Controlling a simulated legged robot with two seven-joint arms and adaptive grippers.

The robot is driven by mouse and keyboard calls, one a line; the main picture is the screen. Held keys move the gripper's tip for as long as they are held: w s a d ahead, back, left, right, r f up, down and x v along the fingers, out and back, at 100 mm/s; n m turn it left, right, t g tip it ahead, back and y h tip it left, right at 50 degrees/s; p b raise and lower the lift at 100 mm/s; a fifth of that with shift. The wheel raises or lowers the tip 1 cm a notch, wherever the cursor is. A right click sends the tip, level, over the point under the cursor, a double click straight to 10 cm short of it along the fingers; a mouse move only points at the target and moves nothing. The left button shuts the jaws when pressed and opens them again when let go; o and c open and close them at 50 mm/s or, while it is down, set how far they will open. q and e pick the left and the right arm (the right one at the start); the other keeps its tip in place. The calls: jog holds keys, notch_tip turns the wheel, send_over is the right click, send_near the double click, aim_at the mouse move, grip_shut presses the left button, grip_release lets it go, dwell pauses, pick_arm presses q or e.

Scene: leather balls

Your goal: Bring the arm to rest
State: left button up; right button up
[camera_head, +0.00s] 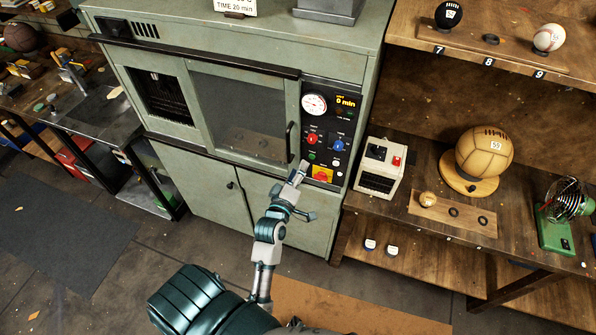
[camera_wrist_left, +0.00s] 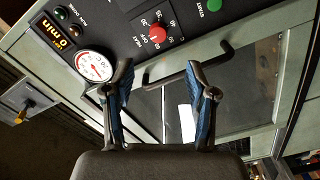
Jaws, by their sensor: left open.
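My left arm reaches up from the bottom of the head view toward the front of a green oven cabinet (camera_head: 345,66). My left gripper (camera_head: 303,189) is in front of the lower part of the oven's control panel (camera_head: 322,145). In the left wrist view the two fingers (camera_wrist_left: 160,78) stand apart with nothing between them. The panel's round gauge (camera_wrist_left: 94,66), red knob (camera_wrist_left: 157,34) and dark door handle (camera_wrist_left: 160,78) show beyond the fingers. I cannot tell whether a fingertip touches the panel. My right gripper is not in view.
A wooden shelf (camera_head: 400,225) on the right bears a white box (camera_head: 380,168), a large tan ball (camera_head: 484,152) on a stand, and a green device (camera_head: 556,234). A metal-topped bench (camera_head: 95,108) stands left. Open floor (camera_head: 130,275) lies in front of the oven.

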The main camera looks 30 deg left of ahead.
pick_arm(q)
jog(key=shift+f, duration=0.1)
dwell(0.3)
jog(key=w+d+f+m+g+h+b, duration=0.1)
jog(key=d+f+m+g, duration=0.15)
jog(key=f, duration=0.95)
jog(key=w+d+f+m+g+h+b, duration=0.15)
jog(key=d+f, duration=0.25)
jog(key=f, duration=0.8)
jog(key=s+d+f+m+g+h+b, duration=0.15)
jog(key=s+f, duration=0.25)
jog(key=f, duration=0.6)
jog(key=s+d+f+m+g, duration=0.2)
jog(key=s+d+f+m, duration=0.15)
jog(key=f, duration=0.55)
jog(key=s+f+m+g+b, duration=0.3)
jog(key=s+f+m+g, duration=0.2)
jog(key=s+f, duration=1.5)
jog(key=s+a+f+m+g, duration=0.1)
jog(key=s+f, duration=0.3)
jog(key=s, duration=0.5)
jog(key=s+a+f+m+g+b, duration=0.1)
jog(key=s+a+f+m+g, duration=0.1)
jog(key=s, duration=0.7)
notch_tip(320, 180, down, 2)
jog(key=shift+s+g, duration=0.4)
jog(key=shift+g, duration=0.15)
